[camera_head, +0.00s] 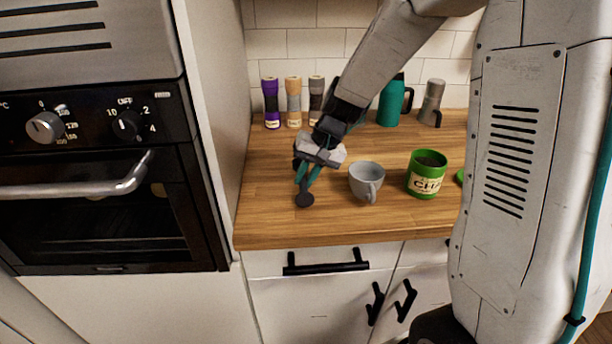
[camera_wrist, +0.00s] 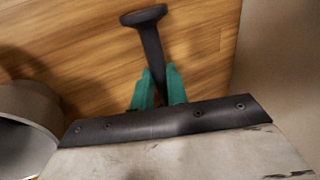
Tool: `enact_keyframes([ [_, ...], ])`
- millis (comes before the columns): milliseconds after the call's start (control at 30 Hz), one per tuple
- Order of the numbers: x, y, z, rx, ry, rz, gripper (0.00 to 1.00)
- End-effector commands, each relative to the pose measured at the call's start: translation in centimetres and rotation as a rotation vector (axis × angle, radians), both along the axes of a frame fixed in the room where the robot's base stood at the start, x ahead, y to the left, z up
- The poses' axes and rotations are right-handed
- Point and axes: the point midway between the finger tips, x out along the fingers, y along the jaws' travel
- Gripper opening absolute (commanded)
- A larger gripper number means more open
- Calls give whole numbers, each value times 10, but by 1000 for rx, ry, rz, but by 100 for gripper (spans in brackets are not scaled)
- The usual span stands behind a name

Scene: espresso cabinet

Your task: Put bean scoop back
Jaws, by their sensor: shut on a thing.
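My gripper (camera_head: 308,174) is low over the left front part of the wooden counter. Its teal fingers (camera_wrist: 158,88) are shut on the handle of the dark bean scoop (camera_wrist: 150,40). The scoop also shows in the head view (camera_head: 305,199), with its round end pointing down towards the counter; I cannot tell whether it touches. A green canister (camera_head: 425,187) with a cream label stands to the right, open at the top with dark contents inside. A grey cup (camera_head: 366,180) stands between my gripper and the canister.
The wooden counter (camera_head: 270,218) is clear at the front left. Several tall tubes (camera_head: 293,103) stand along the back wall, with a teal jug (camera_head: 390,104) and a grey pot (camera_head: 432,102) further right. A green lid (camera_head: 460,177) shows partly beside the canister. An oven (camera_head: 90,190) is at left.

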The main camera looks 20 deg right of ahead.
Motion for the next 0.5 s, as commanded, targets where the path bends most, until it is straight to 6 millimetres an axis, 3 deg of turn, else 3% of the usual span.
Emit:
enact_keyframes([
  [167, 0, 0, -4, 0, 1, -1, 0],
  [200, 0, 0, -3, 0, 0, -1, 26],
  [233, 0, 0, -3, 0, 0, -1, 34],
  [500, 0, 0, -3, 0, 0, 0, 37],
])
